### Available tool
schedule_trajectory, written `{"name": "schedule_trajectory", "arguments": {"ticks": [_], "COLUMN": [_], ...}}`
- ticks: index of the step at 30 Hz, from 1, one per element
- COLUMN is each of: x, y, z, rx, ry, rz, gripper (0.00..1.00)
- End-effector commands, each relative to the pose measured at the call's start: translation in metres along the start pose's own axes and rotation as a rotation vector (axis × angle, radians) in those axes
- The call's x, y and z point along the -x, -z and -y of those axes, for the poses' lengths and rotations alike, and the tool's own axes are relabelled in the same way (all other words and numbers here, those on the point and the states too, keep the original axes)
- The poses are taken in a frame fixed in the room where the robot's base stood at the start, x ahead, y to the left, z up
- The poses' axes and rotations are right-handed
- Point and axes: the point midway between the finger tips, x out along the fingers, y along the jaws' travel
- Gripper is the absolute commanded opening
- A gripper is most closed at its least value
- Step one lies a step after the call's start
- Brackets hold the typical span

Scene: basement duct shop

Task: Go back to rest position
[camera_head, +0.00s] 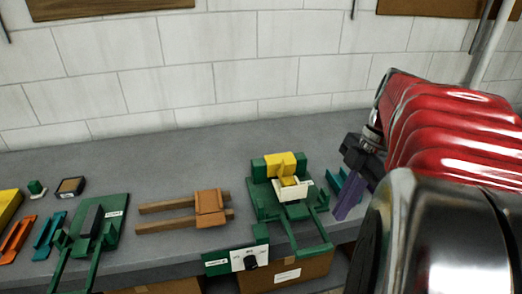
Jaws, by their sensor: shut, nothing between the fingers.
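The fingers look shut and hold nothing. It hangs just right of a green fixture (262,205) with a yellow block (284,165) on top. A teal part (337,183) lies close beside the fingers, partly hidden; I cannot tell whether they touch. My red and chrome arm covers the right side of the picture and hides the bench behind it.
The grey bench (150,175) runs along a white block wall. A wooden two-pronged piece (160,208) lies mid-bench, and a green plate fixture (105,215) stands left of it. Orange (17,240) and teal (47,236) parts lie far left. The back strip of the bench is clear.

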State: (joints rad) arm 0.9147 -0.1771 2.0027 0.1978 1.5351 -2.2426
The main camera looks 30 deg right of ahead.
Motion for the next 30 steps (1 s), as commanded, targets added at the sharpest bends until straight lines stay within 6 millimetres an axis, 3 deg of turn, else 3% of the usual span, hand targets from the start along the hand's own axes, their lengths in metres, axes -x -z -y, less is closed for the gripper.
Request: {"name": "schedule_trajectory", "arguments": {"ticks": [17, 23, 30], "x": [-0.001, -0.005, -0.016], "y": [0.004, 0.021, 0.055], "z": [-0.002, -0.013, -0.023], "rx": [-0.009, -0.093, -0.271], "ry": [-0.004, -0.045, -0.143], "rz": [0.015, 0.094, 0.173], "gripper": [0.00, 0.00, 0.00]}}
